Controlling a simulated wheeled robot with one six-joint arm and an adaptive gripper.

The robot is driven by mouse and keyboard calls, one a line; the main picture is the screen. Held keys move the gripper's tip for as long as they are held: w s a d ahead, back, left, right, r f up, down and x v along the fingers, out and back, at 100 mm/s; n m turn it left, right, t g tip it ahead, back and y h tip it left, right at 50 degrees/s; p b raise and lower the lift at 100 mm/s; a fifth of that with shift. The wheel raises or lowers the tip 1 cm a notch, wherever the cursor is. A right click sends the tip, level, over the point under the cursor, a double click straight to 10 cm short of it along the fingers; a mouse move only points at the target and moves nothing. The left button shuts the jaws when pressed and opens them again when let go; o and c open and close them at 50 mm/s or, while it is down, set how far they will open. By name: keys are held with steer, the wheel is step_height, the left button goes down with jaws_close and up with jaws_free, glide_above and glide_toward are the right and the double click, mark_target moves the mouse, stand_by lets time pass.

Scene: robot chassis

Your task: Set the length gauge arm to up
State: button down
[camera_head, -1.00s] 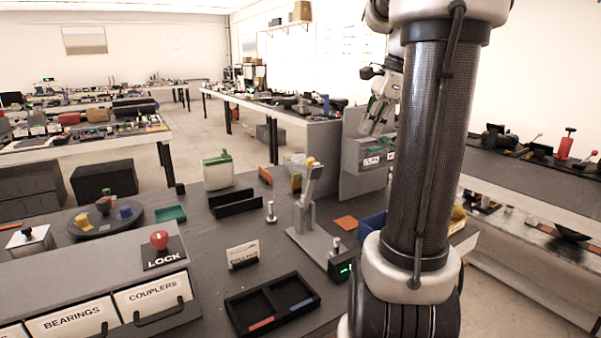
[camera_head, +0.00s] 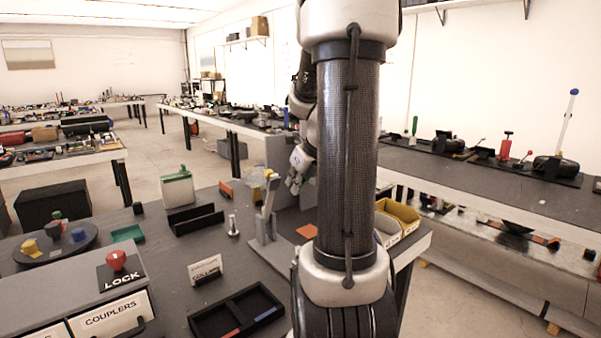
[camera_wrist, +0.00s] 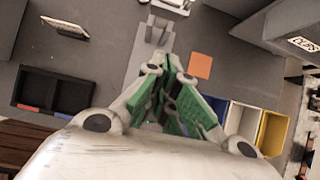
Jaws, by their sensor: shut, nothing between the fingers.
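The length gauge (camera_head: 266,215) is a light grey stand on the bench with a flat base. Its arm (camera_head: 270,190) points up, leaning slightly right, with a yellow tip. My gripper (camera_head: 298,172) hangs just right of the arm's tip, partly hidden by my own arm. I cannot tell whether they touch. In the wrist view, my gripper (camera_wrist: 172,78) has green finger pads closed together with nothing between them.
An orange square (camera_head: 307,231) lies right of the gauge. Yellow and white bins (camera_head: 398,216) stand farther right. A black divided tray (camera_head: 236,312), a label card (camera_head: 206,270) and a metal peg (camera_head: 233,226) are to the left. A red LOCK knob (camera_head: 116,261) sits on the grey drawer unit.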

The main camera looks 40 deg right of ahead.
mark_target(277, 186)
steer(key=w, duration=0.4)
steer(key=shift+w+d+r, duration=0.1)
steer(key=shift+w+d, duration=0.05)
steer(key=shift+w, duration=0.15)
steer(key=shift+w+r, duration=0.35)
steer(key=shift+w, duration=0.3)
steer(key=shift+s+f, duration=0.1)
steer(key=shift+s, duration=0.05)
